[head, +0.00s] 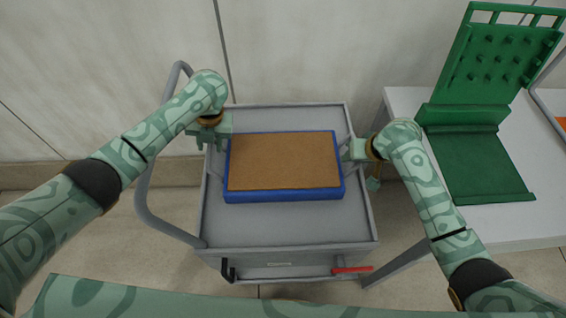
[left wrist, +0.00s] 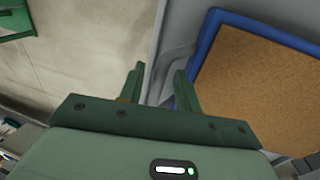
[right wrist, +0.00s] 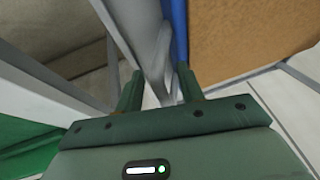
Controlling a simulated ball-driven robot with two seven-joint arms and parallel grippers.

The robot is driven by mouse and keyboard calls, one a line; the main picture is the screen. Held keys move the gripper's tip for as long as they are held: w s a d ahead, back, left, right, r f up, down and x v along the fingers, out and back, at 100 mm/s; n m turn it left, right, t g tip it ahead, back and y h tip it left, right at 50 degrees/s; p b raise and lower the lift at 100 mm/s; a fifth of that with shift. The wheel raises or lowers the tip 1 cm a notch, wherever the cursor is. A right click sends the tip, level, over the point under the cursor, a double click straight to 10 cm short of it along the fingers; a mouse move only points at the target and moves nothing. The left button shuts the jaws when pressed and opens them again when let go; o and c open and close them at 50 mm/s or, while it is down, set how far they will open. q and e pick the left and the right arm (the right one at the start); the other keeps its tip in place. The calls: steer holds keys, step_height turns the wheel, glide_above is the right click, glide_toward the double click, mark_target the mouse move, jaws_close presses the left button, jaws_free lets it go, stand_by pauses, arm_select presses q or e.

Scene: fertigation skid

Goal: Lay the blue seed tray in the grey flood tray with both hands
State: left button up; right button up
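The blue seed tray (head: 283,197), filled with brown material, is inside the rim of the grey flood tray (head: 290,232) on a cart. It looks level and slightly askew; I cannot tell whether its underside touches the floor. My left gripper (head: 214,145) is at its left side, over the grey rim. My right gripper (head: 347,154) is at its right side. In both wrist views the fingers of the left gripper (left wrist: 158,88) and right gripper (right wrist: 158,90) stand apart, with grey handle-like parts beyond or between them. No grip on the blue tray shows.
The cart's tubular handle (head: 146,190) curves up on the left. A red lever (head: 352,270) and a black hook (head: 228,270) are at its front. A white table (head: 485,220) with a green stand (head: 475,165) is at the right. A wall (head: 290,50) is behind.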

arm_select(q)
steer(key=shift+a+f, duration=0.15)
steer(key=shift+f, duration=0.3)
arm_select(e)
steer(key=shift+w+a+f, duration=0.15)
steer(key=shift+f, duration=0.3)
arm_select(q)
jaws_close()
arm_select(e)
jaws_close()
arm_select(q)
steer(key=shift+r, duration=0.1)
arm_select(e)
steer(key=shift+r, duration=0.1)
stand_by(0.4)
